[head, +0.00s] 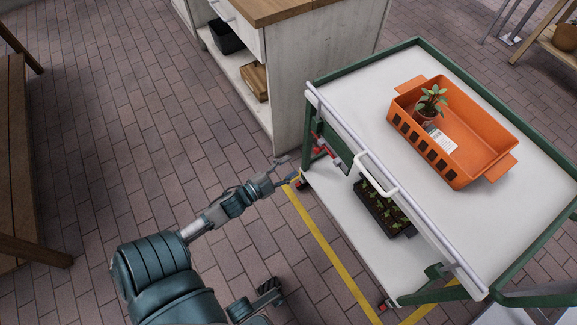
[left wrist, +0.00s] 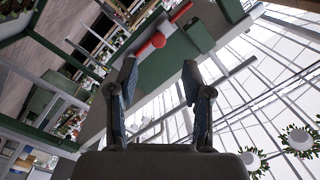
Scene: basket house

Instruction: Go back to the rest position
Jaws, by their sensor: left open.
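My left gripper (head: 284,171) is open and empty in the head view. It is in front of the left end of the green-framed cart (head: 420,45), near the cart's corner post. In the left wrist view my left gripper (left wrist: 158,82) shows two fingers spread apart with nothing between them. Behind them are a green panel and red parts. I cannot tell if the fingers touch the cart. My right gripper is in neither view.
An orange basket (head: 482,132) with a potted plant (head: 432,102) and a white label stands on the cart top. A dark seedling tray (head: 385,208) sits on the lower shelf. A white cabinet (head: 290,70) stands behind. Brick floor on the left is clear beside a wooden bench (head: 14,150).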

